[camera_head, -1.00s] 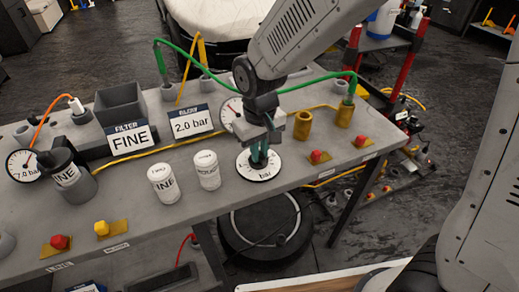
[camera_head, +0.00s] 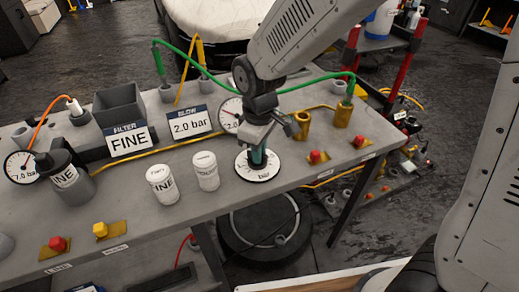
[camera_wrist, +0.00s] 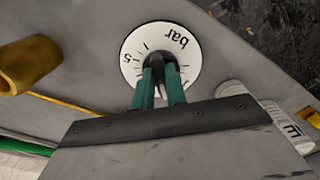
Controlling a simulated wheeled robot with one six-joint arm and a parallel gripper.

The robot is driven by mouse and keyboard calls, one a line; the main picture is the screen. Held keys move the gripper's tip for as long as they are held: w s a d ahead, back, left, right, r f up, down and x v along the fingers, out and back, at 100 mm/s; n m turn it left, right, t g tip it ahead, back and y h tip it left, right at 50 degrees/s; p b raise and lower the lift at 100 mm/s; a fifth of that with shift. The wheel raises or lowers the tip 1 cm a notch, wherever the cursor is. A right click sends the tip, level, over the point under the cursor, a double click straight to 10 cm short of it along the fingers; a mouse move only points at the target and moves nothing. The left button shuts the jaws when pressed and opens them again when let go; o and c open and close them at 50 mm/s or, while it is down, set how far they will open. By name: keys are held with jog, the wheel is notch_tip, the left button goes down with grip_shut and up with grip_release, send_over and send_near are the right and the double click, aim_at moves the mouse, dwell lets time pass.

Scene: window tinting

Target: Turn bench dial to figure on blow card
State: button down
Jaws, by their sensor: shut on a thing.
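The bench dial is a white disc (camera_head: 246,172) marked "bar" with a dark knob in its middle, set on the bench top. My gripper (camera_head: 258,158) is above it, pointing down, with its green fingers shut on the knob. In the wrist view the fingers (camera_wrist: 160,88) straddle the dark knob, and the dial face (camera_wrist: 183,75) shows "bar" and a 5. The knob's pointer is mostly hidden by the fingers. The blow card (camera_head: 190,124) stands behind, to the left, and reads 2.0 bar. A round gauge (camera_head: 230,112) behind the dial is partly hidden by my arm.
Two white canisters (camera_head: 206,171) stand left of the dial. The FINE filter card (camera_head: 127,140) is farther left, by a gauge (camera_head: 19,164) reading 7.0 bar. Brass cups (camera_head: 302,124) and red buttons (camera_head: 316,156) are to the right. A green hose (camera_head: 315,82) arches behind my arm.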

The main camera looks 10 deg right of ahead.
jog(key=shift+w, duration=0.1)
jog(key=c, duration=1.4)
grip_release()
jog(key=shift+c, duration=0.2)
notch_tip(320, 180, up, 8)
jog(key=shift+f, duration=0.1)
jog(key=shift+s+d+m, duration=0.15)
jog(key=shift+s+m, duration=0.15)
jog(key=shift+s, duration=0.05)
jog(key=s+d+r+m, duration=0.4)
jog(key=s+d+m, duration=0.1)
jog(key=s+d, duration=0.4)
jog(key=s+d+r+m+t, duration=0.1)
jog(key=s+d+r+m, duration=0.3)
jog(key=s+d, duration=0.5)
jog(key=shift+s+d+r+m, duration=0.15)
jog(key=shift+s+d+m, duration=0.2)
jog(key=shift+d+m, duration=0.6)
